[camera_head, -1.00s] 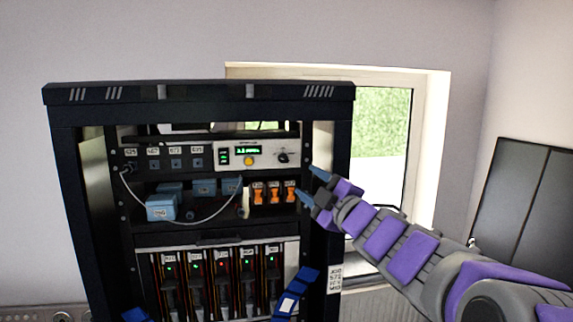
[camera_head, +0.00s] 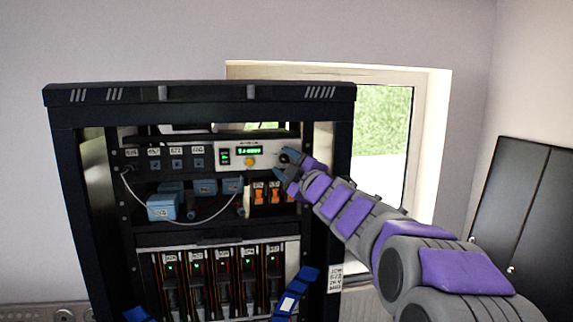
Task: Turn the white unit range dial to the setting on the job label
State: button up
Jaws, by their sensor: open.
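The white unit (camera_head: 228,160) is mounted in the upper part of the black rack. It has a green-lit display (camera_head: 249,150) and a yellow button (camera_head: 249,162). Its dark range dial (camera_head: 284,157) is at the right end of the panel, partly hidden by my gripper (camera_head: 282,164). The dial's pointer and markings are too small to read. A white label (camera_head: 335,277) with black text is on the rack's right post; its text is not legible.
Orange switches (camera_head: 259,194) sit just below the white unit, close under my gripper. Blue boxes (camera_head: 162,207) and a looping white cable (camera_head: 205,219) are on the shelf to the left. Lit modules (camera_head: 197,285) fill the lower rack. The rack's right post (camera_head: 327,180) is behind my arm.

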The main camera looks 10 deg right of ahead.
jog(key=shift+d, duration=0.3)
jog(key=shift+c, duration=0.2)
jog(key=shift+d, duration=0.25)
jog(key=c, duration=0.3)
grip_shut()
jog(key=shift+a+f+m+b, duration=0.1)
jog(key=shift+a+m+b, duration=0.05)
jog(key=shift+m+b, duration=0.25)
jog(key=m+t+h+b, duration=0.1)
jog(key=m+b, duration=0.1)
jog(key=m+h+b, duration=0.1)
jog(key=m+b, duration=0.1)
jog(key=m+t+b, duration=0.1)
jog(key=m+b, duration=0.1)
jog(key=m, duration=0.1)
jog(key=shift+s+a+f+t+h, duration=0.1)
jog(key=shift+a+f+t+h, duration=0.2)
jog(key=shift+h, duration=0.1)
jog(key=m+h+b, duration=0.1)
jog(key=m+b, duration=0.2)
jog(key=b, duration=0.1)
jog(key=shift+a+m+t, duration=0.1)
jog(key=shift+m+t, duration=0.2)
jog(key=shift+m, duration=0.1)
jog(key=m+h+b, duration=0.2)
jog(key=m+b, duration=0.2)
jog(key=shift+r+h, duration=0.1)
jog(key=shift+h, duration=0.3)
jog(key=shift+m+b, duration=0.4)
